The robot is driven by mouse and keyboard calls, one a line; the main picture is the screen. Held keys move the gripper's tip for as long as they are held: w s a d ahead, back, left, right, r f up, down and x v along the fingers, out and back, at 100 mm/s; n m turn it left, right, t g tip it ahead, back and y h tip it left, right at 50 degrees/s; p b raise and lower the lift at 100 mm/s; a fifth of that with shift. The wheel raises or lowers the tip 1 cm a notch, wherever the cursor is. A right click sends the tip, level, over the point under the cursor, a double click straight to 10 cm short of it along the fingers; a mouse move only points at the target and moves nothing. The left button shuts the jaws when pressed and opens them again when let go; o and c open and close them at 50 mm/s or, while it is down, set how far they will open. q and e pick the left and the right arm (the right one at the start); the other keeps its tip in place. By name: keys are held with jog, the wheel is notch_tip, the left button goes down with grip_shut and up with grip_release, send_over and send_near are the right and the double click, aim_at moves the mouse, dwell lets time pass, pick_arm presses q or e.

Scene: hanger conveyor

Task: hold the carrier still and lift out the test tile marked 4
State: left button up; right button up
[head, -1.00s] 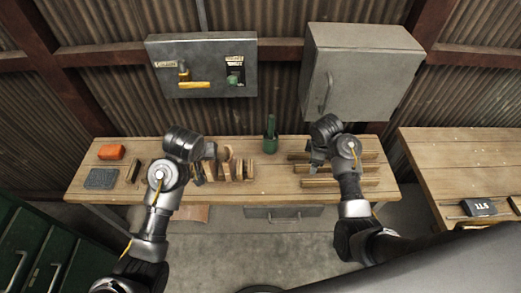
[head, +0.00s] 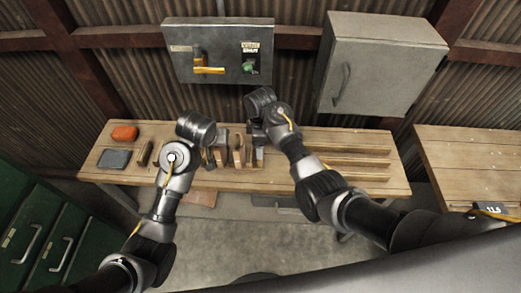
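A row of upright wooden and grey pieces (head: 238,150) stands on the workbench, between my two arms. No number 4 can be read on any piece, and I cannot tell which part is the carrier. My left gripper (head: 207,157) is at the left end of the row, largely hidden under its own wrist. My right gripper (head: 257,138) is at the right end of the row, pointing down and partly hidden by its arm. I cannot see the fingertips of either gripper clearly.
On the workbench (head: 100,160) lie an orange block (head: 124,133), a grey pad (head: 114,159) and a brush-like piece (head: 145,153) at left, and long wooden bars (head: 350,149) at right. A control box (head: 219,52) and a grey cabinet (head: 384,65) are on the wall behind.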

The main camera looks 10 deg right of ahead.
notch_tip(320, 180, down, 9)
jog(key=shift+f, duration=0.1)
dwell(0.3)
